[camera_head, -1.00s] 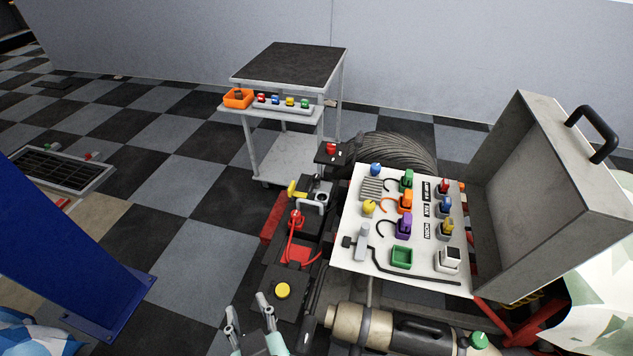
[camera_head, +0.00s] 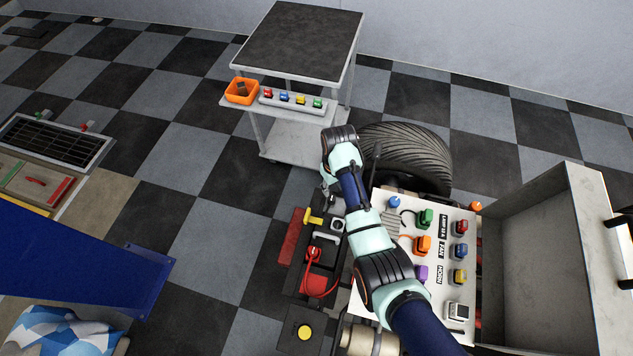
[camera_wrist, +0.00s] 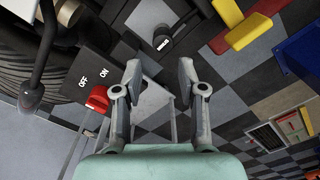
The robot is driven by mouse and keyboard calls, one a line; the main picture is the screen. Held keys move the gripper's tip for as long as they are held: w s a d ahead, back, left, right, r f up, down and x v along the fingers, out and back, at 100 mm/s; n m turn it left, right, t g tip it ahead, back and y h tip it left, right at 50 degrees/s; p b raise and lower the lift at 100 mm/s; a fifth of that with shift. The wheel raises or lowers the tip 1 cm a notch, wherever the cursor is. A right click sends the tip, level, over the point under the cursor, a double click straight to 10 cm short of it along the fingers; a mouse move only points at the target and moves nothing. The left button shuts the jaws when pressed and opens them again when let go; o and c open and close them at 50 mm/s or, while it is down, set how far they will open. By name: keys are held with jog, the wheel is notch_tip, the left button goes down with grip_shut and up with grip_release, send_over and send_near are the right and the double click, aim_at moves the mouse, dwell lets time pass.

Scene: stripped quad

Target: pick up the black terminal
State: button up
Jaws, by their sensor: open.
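A red OFF/ON switch (camera_wrist: 97,98) is close left of my fingers in the wrist view. A grey cart (camera_head: 290,140) stands behind, with checkered floor to the left.

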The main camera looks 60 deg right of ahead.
aim_at(332, 198)
jog(key=f, duration=0.1)
jog(key=f+b, duration=0.1)
jog(key=shift+s+a+f, duration=0.15)
jog(key=shift+a+f, duration=0.1)
jog(key=shift+f, duration=0.05)
notch_tip(332, 198, down, 6)
jog(key=b, duration=0.3)
jog(key=shift+a+r, duration=0.1)
jog(key=shift+r, duration=0.3)
grip_shut()
